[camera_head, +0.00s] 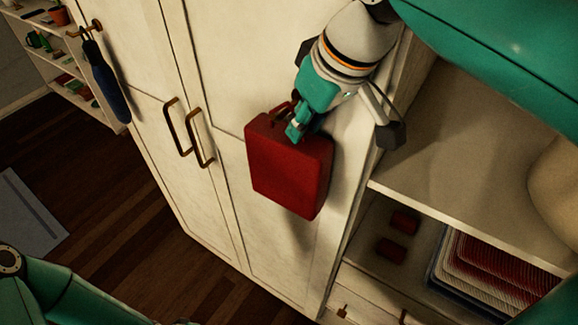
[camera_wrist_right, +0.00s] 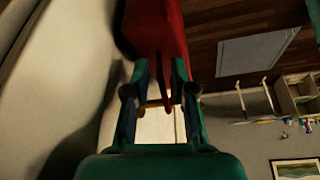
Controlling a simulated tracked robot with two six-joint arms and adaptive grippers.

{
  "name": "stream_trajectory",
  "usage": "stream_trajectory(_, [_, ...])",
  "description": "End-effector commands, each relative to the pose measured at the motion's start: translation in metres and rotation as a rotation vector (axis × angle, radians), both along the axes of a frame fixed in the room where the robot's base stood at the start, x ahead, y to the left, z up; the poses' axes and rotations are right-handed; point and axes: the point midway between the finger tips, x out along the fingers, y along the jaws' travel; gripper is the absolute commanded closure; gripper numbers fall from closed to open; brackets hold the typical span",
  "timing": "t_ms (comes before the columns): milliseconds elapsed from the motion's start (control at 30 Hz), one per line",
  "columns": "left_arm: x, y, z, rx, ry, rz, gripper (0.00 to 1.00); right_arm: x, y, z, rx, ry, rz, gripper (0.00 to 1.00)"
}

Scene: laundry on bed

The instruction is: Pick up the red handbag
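The red handbag (camera_head: 290,168) is a boxy bag in front of the cream cabinet front in the head view, slightly tilted, with its handle at the top. What holds it up is hidden. My right gripper (camera_head: 298,128) reaches down to the handle from above. In the right wrist view, my right gripper (camera_wrist_right: 160,65) has its two green fingers apart, with the thin handle (camera_wrist_right: 166,98) between them and the red bag body (camera_wrist_right: 156,25) just beyond the tips. A gap seems to show beside the handle. My left gripper is not in view.
Cabinet door handles (camera_head: 186,133) stick out left of the bag. An open shelf (camera_head: 450,190) with a striped stack (camera_head: 495,265) and small red items (camera_head: 404,222) is at the right. A blue item (camera_head: 105,82) hangs at the left. The wooden floor (camera_head: 130,210) is mostly clear.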

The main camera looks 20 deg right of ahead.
Motion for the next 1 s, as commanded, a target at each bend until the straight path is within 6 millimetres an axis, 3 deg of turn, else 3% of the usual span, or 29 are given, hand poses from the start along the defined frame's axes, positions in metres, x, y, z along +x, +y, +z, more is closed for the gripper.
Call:
stream_trajectory(33, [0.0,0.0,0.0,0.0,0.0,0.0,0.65,0.0,0.0,0.0,0.0,0.0,0.001,0.89])
stream_trajectory(100, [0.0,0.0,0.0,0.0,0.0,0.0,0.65,0.0,0.0,0.0,0.0,0.0,0.001,1.0])
stream_trajectory(767, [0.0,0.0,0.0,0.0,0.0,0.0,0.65,0.0,0.001,0.002,0.001,-0.004,0.001,1.0])
stream_trajectory(1000, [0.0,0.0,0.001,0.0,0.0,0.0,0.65,0.001,0.001,0.013,0.002,-0.006,0.002,1.0])
